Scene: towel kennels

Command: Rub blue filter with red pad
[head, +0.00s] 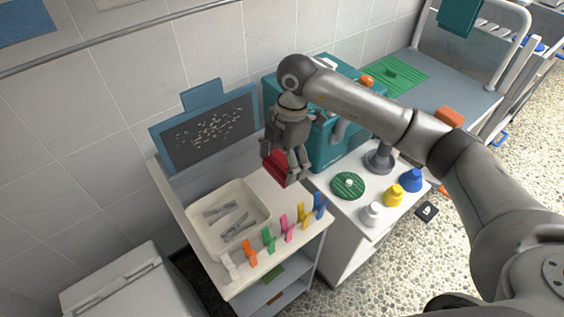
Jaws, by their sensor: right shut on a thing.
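The blue filter (208,131) is a blue-framed panel with a dark mesh covered in pale specks. It stands upright, leaning back at the rear of the white counter, with a blue tab on top. My right gripper (286,170) points down over the counter, to the right of the filter and apart from it. It is shut on the red pad (275,168), which is partly hidden by the fingers. I cannot tell how high the pad is above the counter. My left gripper is not in view.
A cream tray (258,202) with grey pieces sits below the filter. Several coloured clips (286,228) line the counter's front edge. A teal box (327,146) stands close behind my right gripper. A green round pad (348,185) and several coloured knobs (395,195) are at right.

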